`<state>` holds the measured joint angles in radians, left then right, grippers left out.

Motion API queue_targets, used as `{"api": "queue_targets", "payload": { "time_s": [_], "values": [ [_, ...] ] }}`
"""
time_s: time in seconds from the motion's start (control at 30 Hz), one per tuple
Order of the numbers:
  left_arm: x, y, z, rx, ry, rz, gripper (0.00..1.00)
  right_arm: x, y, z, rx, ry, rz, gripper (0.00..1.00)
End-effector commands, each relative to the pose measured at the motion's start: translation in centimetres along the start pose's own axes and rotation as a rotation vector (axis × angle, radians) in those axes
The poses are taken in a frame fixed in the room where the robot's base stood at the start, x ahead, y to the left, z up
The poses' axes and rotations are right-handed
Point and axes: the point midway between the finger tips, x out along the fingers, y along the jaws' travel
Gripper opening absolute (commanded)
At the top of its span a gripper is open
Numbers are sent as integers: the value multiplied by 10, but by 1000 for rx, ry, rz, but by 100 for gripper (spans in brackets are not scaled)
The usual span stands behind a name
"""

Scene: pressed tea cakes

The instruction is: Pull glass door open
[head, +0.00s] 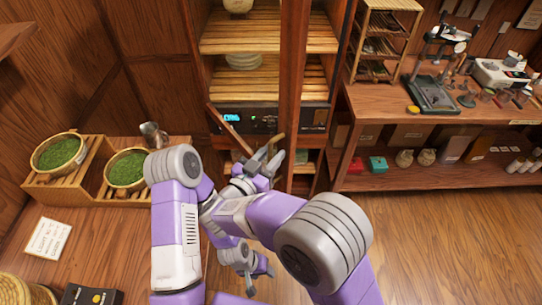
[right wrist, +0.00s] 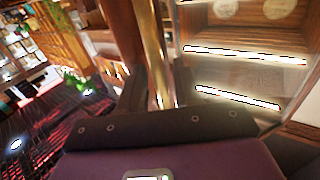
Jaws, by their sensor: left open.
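The glass door (head: 291,85) of the cabinet shows as a wooden upright in front of the shelves, with a slanted lower rail (head: 230,130). The door appears to stand partly open. In the right wrist view a brass bar handle (right wrist: 154,45) runs upright between the dark fingers. My right gripper (head: 262,160) is at the lower part of the door and appears shut on the handle; its fingertips are partly hidden in the head view. My left gripper (head: 256,270) is open and empty, low over the floor. The glass itself is hard to make out.
The cabinet has slatted shelves (head: 250,38) and a panel with a lit display (head: 231,118). Green tea baskets (head: 126,168) on a wooden stand are at the left. A wooden workbench (head: 375,106) with tools stands at the right. Bare floor (head: 440,230) lies at the lower right.

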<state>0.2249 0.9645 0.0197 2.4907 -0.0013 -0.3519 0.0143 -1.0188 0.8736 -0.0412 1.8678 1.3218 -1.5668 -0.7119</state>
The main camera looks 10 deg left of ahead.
Motion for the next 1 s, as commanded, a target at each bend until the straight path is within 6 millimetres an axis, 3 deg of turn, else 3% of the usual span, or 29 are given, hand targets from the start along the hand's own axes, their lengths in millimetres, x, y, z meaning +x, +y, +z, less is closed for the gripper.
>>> {"api": "queue_targets", "payload": {
  "time_s": [0.1, 0.4, 1.0],
  "values": [
    [-20, 8, 1, 0, 0, 0, 52, 0, 0, -26, 2, 0, 0, 33],
    [-48, 18, 2, 0, 0, 0, 52, 0, 0, -63, 0, 2, 1, 33],
    [-51, 19, 2, 0, 0, 0, 52, -7, -4, -66, 1, 3, 0, 33]
  ]
}}
